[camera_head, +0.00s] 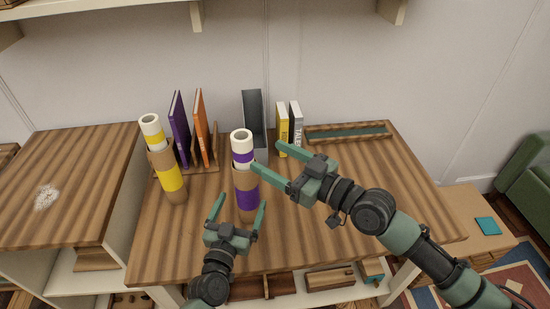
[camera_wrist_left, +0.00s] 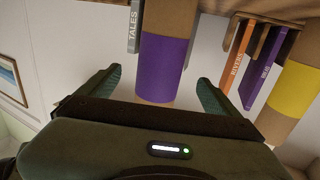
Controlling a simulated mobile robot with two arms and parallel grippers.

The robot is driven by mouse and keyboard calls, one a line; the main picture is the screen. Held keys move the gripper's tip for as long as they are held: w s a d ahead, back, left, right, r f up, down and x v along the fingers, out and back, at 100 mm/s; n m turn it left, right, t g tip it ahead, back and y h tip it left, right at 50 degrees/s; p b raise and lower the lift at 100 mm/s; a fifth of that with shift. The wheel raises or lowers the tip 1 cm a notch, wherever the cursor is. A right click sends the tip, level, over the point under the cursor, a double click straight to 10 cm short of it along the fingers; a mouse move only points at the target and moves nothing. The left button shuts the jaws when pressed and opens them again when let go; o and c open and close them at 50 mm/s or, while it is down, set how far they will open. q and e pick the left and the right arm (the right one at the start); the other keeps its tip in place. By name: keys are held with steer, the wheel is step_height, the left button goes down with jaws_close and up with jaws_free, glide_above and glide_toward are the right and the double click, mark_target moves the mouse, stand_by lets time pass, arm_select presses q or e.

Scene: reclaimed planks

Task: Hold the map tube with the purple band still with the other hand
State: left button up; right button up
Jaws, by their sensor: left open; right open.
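The map tube with the purple band (camera_head: 246,199) stands upright on the plank desk, brown with a white top and purple bands. In the left wrist view its purple band (camera_wrist_left: 163,65) lies between my two open fingers, with gaps at both sides. My left gripper (camera_head: 239,203) is open in front of the tube's lower part. My right gripper (camera_head: 267,157) is open at the tube's right; one fingertip overlaps the tube's edge in the head view, and I cannot tell if it touches. The other finger is behind and right of the tube.
A yellow-banded tube (camera_head: 171,178) stands at the left. Purple and orange books (camera_head: 199,125) are in a wooden rack behind it. A grey file holder (camera_head: 252,112), yellow and grey books (camera_head: 281,130) and a shallow tray (camera_head: 347,132) line the back. The right front desktop is clear.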

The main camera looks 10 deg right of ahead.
arm_select(q)
steer(key=shift+s+a, duration=0.15)
steer(key=shift+s, duration=0.35)
steer(key=shift+o, duration=0.8)
